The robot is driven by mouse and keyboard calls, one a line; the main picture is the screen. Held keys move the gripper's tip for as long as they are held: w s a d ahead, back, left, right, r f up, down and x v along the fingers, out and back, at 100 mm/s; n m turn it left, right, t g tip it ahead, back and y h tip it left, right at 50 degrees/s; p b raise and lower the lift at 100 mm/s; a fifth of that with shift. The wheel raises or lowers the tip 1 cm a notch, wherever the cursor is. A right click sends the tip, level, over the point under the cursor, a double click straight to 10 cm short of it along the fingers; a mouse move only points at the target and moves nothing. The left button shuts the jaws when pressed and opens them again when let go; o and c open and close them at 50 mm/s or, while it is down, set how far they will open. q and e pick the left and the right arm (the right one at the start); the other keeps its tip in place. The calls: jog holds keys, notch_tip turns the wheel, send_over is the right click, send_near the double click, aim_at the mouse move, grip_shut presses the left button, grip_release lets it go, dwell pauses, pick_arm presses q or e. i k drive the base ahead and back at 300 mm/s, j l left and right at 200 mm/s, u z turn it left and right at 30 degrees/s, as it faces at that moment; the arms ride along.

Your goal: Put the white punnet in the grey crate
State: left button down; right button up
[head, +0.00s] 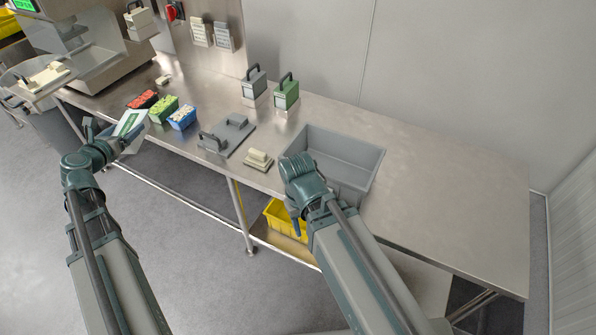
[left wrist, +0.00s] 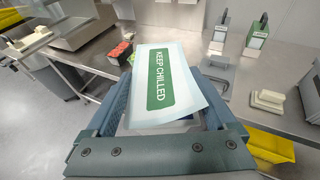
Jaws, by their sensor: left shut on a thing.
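In the left wrist view the card (left wrist: 165,85) reads KEEP CHILLED and lies between the two fingers (left wrist: 165,110). It is held up off the front edge of the bench. The grey crate (head: 345,147) stands on the bench right of centre, well to the right of the left gripper. Its visible inside looks empty; my right arm hides its near left part. My right gripper (head: 296,215) is mostly hidden by its own wrist.
Two handled blocks (head: 286,93) stand behind. A yellow bin (head: 280,217) sits below. The bench's right end is clear.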

aim_at(333, 174)
jog(key=k+l+z, duration=0.15)
jog(key=l+z, duration=0.15)
jog(key=k+l+z, duration=0.1)
jog(key=l+z, duration=0.2)
jog(key=l, duration=0.15)
jog(key=l+z, duration=0.35)
jog(key=k+l, duration=0.05)
jog(key=l, duration=0.05)
